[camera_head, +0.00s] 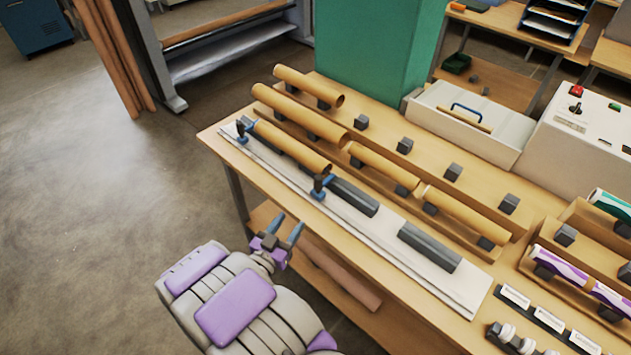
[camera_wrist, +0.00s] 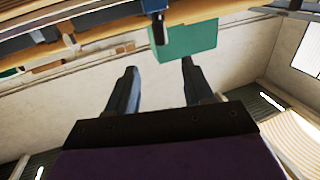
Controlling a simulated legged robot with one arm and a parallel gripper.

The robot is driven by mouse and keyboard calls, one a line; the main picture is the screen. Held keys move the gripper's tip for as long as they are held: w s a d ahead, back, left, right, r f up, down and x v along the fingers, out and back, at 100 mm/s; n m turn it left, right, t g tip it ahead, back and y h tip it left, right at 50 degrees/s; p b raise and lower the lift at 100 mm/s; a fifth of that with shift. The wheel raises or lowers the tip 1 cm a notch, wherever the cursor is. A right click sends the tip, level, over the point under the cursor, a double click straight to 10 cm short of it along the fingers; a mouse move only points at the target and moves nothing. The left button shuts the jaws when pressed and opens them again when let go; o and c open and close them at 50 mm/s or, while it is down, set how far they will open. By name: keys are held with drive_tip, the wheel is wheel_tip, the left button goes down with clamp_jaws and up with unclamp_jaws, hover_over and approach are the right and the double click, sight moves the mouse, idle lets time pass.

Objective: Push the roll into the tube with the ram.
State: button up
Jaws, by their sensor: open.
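A brown cardboard tube (camera_head: 290,146) lies along the pale fixture board on the bench, with a blue-and-black clamp at each end: a far clamp (camera_head: 244,127) and a near clamp (camera_head: 320,187). Dark grey blocks (camera_head: 352,196) lie in line with it on the board. Printed rolls, one white and purple (camera_head: 560,265) and one white and green (camera_head: 610,205), rest in trays at the right. I cannot make out which thing is the ram. My gripper (camera_head: 287,224) is open and empty, off the bench's front edge near the near clamp. Its fingers also show in the wrist view (camera_wrist: 158,66).
More brown tubes (camera_head: 300,113) lie in racks behind the board. A white box with a blue handle (camera_head: 468,115) and a control box (camera_head: 585,130) stand at the back right. White caps (camera_head: 515,338) sit at the front right. Floor at the left is clear.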

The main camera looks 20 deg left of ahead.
sight(316, 186)
drive_tip(key=w, duration=0.5)
drive_tip(key=w+d+b, duration=0.1)
drive_tip(key=w, duration=0.5)
drive_tip(key=w+d+b, duration=0.1)
drive_tip(key=w, duration=0.5)
drive_tip(key=shift+w+d, duration=0.1)
clamp_jaws()
